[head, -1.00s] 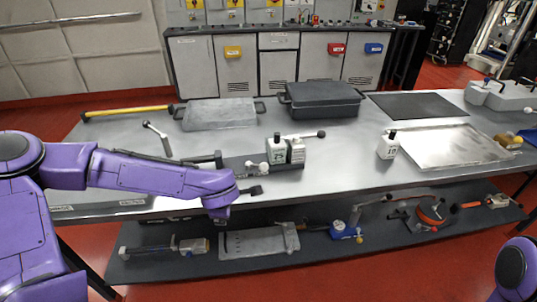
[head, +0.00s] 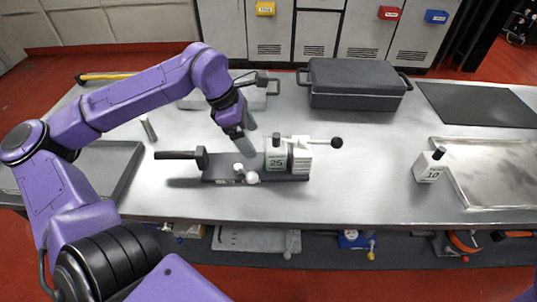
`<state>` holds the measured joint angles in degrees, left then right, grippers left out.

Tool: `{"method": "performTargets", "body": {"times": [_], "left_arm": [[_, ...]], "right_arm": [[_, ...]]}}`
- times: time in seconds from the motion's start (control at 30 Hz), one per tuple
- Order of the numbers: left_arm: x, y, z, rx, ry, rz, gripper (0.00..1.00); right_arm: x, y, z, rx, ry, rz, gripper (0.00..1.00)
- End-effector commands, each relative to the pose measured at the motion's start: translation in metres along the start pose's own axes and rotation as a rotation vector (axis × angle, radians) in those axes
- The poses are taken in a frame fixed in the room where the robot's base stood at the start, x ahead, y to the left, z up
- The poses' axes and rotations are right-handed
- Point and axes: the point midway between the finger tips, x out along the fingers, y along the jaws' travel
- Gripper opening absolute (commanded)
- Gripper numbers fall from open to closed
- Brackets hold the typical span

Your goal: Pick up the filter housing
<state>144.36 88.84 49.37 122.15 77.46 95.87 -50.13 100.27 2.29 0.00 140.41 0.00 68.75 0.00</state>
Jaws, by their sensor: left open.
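My left gripper (head: 246,131) is open and points down above the back of a dark fixture on the table, with nothing seen between its fingers. The dark fixture (head: 215,172) has a black handle at its left and white knobs at its front. A white block marked 25 (head: 276,160) with a dark top stands at the fixture, just right of and nearer than the gripper. A similar white block marked 10 (head: 430,168) stands alone to the right. I cannot tell which thing is the filter housing. My right gripper is out of view.
A black lidded case (head: 358,84) stands at the back. A dark mat (head: 475,104) and a metal tray (head: 485,165) lie at the right, a grey tray (head: 125,155) at the left. A ball-ended lever (head: 337,143) sticks out beside the block.

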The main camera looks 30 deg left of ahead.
Motion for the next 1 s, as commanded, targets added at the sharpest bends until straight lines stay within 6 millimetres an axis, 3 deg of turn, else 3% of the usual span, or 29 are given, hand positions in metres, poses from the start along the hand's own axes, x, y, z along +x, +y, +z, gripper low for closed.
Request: {"method": "performTargets", "body": {"times": [0.43, 0.7, 0.77, 0.93, 1.0], "left_arm": [[0.070, -0.001, 0.001, 0.000, 0.005, 0.000, 0.89], [0.077, 0.000, 0.002, 0.000, 0.001, 0.002, 0.89], [0.077, -0.001, 0.003, 0.001, 0.001, 0.002, 0.73], [0.077, -0.001, 0.003, 0.001, 0.002, 0.002, 0.18], [0.075, 0.000, 0.004, 0.003, -0.001, 0.005, 0.02]], "right_arm": [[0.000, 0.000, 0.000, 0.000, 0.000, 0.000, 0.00], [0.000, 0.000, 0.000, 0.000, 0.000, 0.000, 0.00], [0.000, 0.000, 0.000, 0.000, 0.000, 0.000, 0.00], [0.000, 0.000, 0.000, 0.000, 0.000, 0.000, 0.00], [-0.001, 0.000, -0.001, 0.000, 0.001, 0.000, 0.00]]}}
